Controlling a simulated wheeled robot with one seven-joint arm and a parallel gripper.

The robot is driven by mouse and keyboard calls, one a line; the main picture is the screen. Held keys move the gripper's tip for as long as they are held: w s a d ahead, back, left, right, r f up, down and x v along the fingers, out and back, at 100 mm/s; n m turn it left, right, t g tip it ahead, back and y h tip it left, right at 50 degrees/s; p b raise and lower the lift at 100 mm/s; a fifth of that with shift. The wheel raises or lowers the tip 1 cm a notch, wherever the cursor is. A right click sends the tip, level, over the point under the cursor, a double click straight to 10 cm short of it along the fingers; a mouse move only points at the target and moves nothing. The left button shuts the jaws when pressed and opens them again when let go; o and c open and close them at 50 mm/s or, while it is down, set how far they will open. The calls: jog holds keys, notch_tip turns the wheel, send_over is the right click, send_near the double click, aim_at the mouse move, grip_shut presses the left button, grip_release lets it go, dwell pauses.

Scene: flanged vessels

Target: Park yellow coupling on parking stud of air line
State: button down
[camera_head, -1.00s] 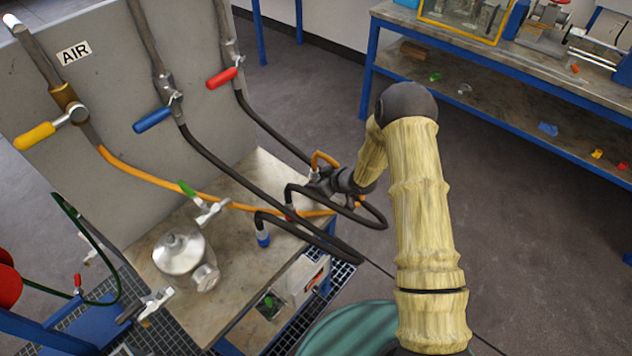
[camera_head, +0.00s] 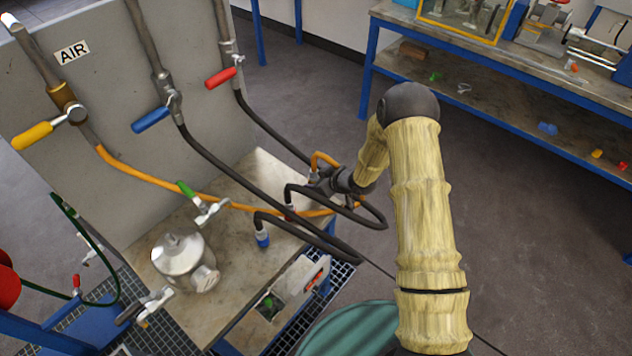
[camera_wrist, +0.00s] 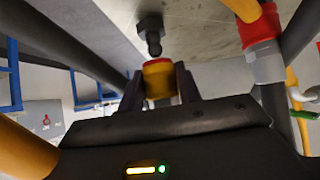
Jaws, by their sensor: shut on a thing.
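In the wrist view the yellow coupling (camera_wrist: 158,82), with a red rim, sits between the two dark fingers of my gripper (camera_wrist: 161,88), which is shut on it. A dark stud (camera_wrist: 151,32) with a rounded tip points at the coupling's open end. The tip is at or very close to the red rim; I cannot tell whether it is inside. In the head view my gripper (camera_head: 325,182) is low over the bench's right end and mostly hides the coupling. The orange air hose (camera_head: 150,176) runs from the yellow-handled valve (camera_head: 62,122) under the AIR sign and loops up by the gripper.
A red-collared coupling (camera_wrist: 261,32) hangs close by on the right in the wrist view. A blue-collared coupling (camera_head: 262,239) stands on the bench (camera_head: 228,292). Black hoses (camera_head: 240,190) cross near my gripper. A metal vessel (camera_head: 182,260) stands at the bench's left.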

jog(key=shift+f+b, duration=1.25)
jog(key=shift+f, duration=0.4)
jog(key=c, duration=0.9)
grip_release()
jog(key=b+v, duration=0.1)
jog(key=v, duration=1.6)
jog(key=shift+d+b, duration=0.15)
jog(key=shift+b, duration=0.15)
jog(key=shift+r, duration=0.15)
